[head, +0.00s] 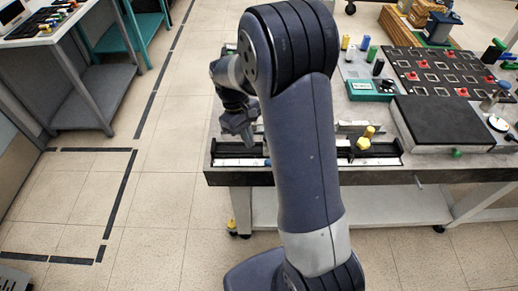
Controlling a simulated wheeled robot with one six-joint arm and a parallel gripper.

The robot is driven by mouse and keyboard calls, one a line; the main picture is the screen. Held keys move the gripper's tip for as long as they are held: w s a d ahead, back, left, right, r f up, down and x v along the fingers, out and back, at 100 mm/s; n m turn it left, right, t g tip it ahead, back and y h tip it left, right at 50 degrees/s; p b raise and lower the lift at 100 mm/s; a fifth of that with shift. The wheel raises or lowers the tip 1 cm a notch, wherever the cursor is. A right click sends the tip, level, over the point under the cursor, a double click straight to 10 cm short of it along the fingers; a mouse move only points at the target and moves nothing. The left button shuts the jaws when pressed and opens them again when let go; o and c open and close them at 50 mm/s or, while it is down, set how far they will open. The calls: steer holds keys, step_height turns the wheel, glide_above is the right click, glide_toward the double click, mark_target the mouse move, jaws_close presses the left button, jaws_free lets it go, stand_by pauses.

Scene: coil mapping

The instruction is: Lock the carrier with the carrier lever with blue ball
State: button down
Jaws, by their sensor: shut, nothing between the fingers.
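My gripper (247,138) is shut and empty, pointing down at the left end of the table. It hangs above or just behind the left part of a long dark and silver rail (237,161) along the table's front edge. A small blue spot (267,162) shows on the rail beside my arm. It may be the lever's blue ball, but it is too small to tell. My arm hides the middle of the rail, and I cannot make out the carrier or whether it is locked.
A yellow knob (364,142) stands at the rail's right part. A black-topped box (442,122), a teal device (371,90) and a dark grid board (440,72) lie on the table's right side. The floor (175,190) left of the table is clear. A grey bench (75,75) stands far left.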

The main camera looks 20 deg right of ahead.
steer(key=shift+s+d+f+p, duration=0.15)
steer(key=shift+s+d+f, duration=0.2)
steer(key=shift+s, duration=0.3)
steer(key=shift+s+d+f+p, duration=0.15)
steer(key=shift+s+d+f, duration=0.25)
steer(key=shift+s, duration=0.2)
steer(key=shift+s+d+f+p, duration=0.15)
steer(key=shift+s+d+f, duration=0.2)
steer(key=shift+s, duration=0.3)
